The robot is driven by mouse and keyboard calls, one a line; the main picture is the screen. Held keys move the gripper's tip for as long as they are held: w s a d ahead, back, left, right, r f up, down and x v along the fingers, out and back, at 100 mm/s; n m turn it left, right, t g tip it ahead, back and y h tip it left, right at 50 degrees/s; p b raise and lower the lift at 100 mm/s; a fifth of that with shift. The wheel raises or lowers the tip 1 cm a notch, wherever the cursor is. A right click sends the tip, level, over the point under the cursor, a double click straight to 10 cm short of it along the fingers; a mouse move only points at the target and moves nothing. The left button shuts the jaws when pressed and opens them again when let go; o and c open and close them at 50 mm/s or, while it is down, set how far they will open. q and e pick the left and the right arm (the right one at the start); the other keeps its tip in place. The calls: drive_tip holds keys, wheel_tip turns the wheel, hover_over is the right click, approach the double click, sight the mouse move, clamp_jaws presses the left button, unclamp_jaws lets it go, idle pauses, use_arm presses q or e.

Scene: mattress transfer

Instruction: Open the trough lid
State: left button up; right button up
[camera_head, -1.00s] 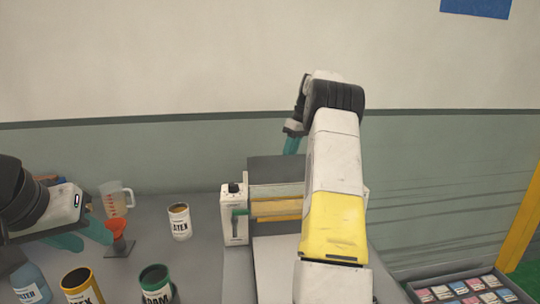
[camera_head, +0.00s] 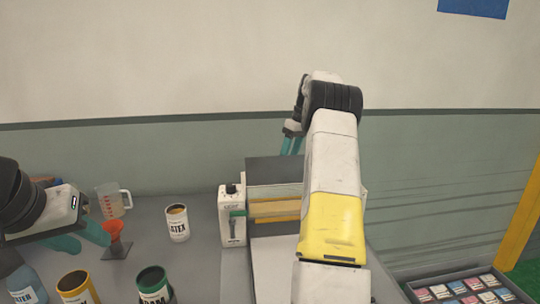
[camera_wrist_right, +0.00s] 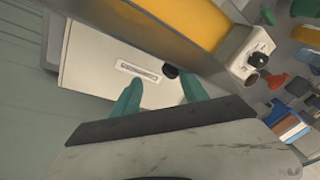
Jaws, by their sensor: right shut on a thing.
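The trough machine is white, with a yellow-orange roller (camera_head: 275,208) across its middle. Its grey trough lid (camera_head: 280,170) stands raised behind the roller; in the right wrist view the lid (camera_wrist_right: 120,30) is a grey panel beside the yellow roller (camera_wrist_right: 190,20). My right gripper (camera_head: 292,145) is at the lid's top edge, its two teal fingers pointing down. In the right wrist view its fingers (camera_wrist_right: 161,92) are slightly apart near a black knob (camera_wrist_right: 170,72); the exact contact is hidden. My left gripper (camera_head: 80,238) is open and empty at the left.
An orange funnel (camera_head: 114,230) on a stand is close to my left fingers. A measuring jug (camera_head: 112,203), a white can (camera_head: 177,225), a yellow can (camera_head: 76,288) and a green can (camera_head: 154,284) stand on the grey table. A tray of small boxes (camera_head: 470,290) is at lower right.

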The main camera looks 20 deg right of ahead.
drive_tip(key=v, duration=0.7)
drive_tip(key=shift+r, duration=0.4)
drive_tip(key=shift+s+d, duration=0.1)
drive_tip(key=s+a+r+m+t+h, duration=0.1)
drive_tip(key=s+a+r, duration=0.45)
drive_tip(key=a, duration=0.25)
drive_tip(key=s+a+r+m+t, duration=0.1)
drive_tip(key=s+a+r+m, duration=0.1)
drive_tip(key=s+a+r, duration=0.4)
drive_tip(key=s+a+f+t, duration=0.1)
drive_tip(key=s+a+f, duration=0.3)
drive_tip(key=s, duration=0.3)
drive_tip(key=s+a+f+m+t, duration=0.1)
drive_tip(key=s+a+f, duration=0.3)
drive_tip(key=s, duration=0.4)
drive_tip(key=s+a+f+m+t, duration=0.1)
drive_tip(key=s+a+f, duration=0.4)
drive_tip(key=s, duration=0.3)
